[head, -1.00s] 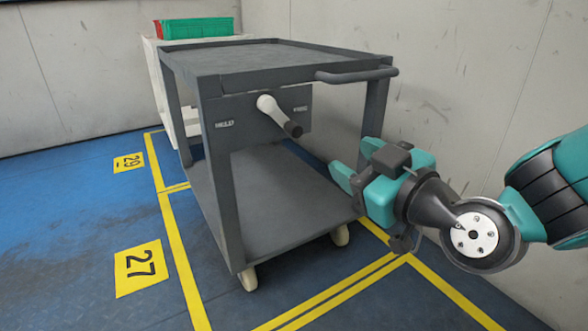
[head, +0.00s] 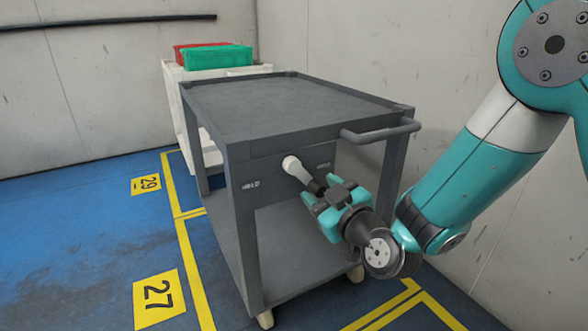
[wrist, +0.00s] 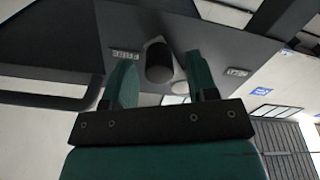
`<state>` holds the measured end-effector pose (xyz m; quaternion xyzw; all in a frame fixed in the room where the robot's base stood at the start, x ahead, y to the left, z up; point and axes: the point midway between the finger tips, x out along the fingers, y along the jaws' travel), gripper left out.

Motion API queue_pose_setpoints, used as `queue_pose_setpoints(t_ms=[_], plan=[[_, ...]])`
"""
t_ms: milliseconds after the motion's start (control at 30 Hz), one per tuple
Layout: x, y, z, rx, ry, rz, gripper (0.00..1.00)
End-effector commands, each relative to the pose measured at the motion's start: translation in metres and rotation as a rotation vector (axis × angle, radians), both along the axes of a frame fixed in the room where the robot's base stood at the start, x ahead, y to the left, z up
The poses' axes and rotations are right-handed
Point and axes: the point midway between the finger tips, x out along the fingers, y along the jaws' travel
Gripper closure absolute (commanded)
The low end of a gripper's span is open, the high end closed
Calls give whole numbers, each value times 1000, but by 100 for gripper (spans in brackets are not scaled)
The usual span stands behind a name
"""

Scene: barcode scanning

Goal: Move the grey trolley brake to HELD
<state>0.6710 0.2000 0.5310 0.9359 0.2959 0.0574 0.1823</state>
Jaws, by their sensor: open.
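The grey trolley (head: 300,105) carries a brake lever (head: 296,168) on its end panel, with a white shaft and a dark grip. The lever slants down to the right from its white upper end. The HELD label (head: 251,184) is left of it and the other label (head: 323,166), too blurred to read now, is right of it. My gripper (head: 320,190) is open at the lever's lower end. In the wrist view the dark grip (wrist: 159,62) shows between the two green fingers, with a gap on each side. Contact cannot be told.
The trolley's push handle (head: 380,131) juts out above my gripper on the right. Its lower shelf (head: 285,250) is empty. A white unit with green (head: 217,57) and red crates stands behind. The wall is close on the right; blue floor is open at left.

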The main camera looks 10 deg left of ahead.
Motion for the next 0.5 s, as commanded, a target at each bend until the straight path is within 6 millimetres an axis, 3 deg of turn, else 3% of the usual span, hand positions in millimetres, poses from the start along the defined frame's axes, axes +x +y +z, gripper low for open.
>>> queue_pose_setpoints(t_ms=[467,500], plan=[[9,-3,-1,2,0,-19,47],[9,-3,-1,2,0,-18,54]])
